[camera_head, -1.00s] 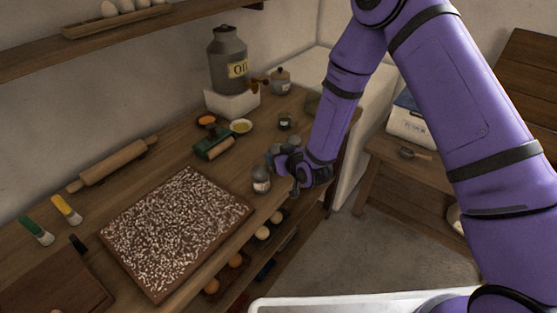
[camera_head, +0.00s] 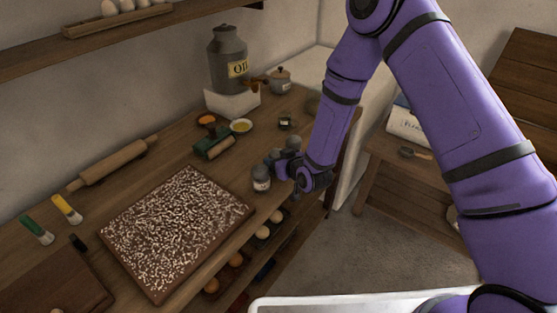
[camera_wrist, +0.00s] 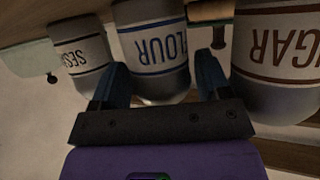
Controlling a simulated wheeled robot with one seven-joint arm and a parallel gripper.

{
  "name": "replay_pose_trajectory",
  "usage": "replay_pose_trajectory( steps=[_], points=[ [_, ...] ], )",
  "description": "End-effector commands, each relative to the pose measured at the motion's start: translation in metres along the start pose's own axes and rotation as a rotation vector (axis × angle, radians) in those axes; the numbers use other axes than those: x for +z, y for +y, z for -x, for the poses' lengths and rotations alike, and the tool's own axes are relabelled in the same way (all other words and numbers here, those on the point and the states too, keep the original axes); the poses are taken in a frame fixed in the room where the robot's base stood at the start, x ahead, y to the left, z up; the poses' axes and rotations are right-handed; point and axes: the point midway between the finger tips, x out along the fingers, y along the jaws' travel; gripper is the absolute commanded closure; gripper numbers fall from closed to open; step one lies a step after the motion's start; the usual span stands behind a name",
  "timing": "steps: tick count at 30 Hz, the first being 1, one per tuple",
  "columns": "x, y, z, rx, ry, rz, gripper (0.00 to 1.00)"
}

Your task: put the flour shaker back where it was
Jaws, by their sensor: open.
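The flour shaker (camera_wrist: 152,45), a pale jar with blue lettering, stands between the fingers of my gripper (camera_wrist: 158,85) in the wrist view, its label upside down. The fingers are open, one on either side; I cannot tell whether either touches it. The sesame shaker (camera_wrist: 82,52) is to its left and the sugar shaker (camera_wrist: 276,60) to its right, both outside the fingers. In the head view my gripper (camera_head: 288,168) is at the worktop's right edge beside small shakers, whose labels are too small to read; it partly hides them.
A speckled board (camera_head: 176,232) lies on the worktop, with a rolling pin (camera_head: 112,165) behind it. Eggs (camera_head: 262,232) sit on a shelf below the edge.

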Motion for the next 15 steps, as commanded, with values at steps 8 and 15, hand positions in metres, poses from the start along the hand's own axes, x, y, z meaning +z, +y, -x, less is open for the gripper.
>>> replay_pose_trajectory(
  steps=[8,15],
  points=[
    [0.0,0.001,0.05,0.001,-0.002,0.0,0.3],
    [0.001,0.0,0.094,0.001,-0.002,0.0,0.3]
  ],
)
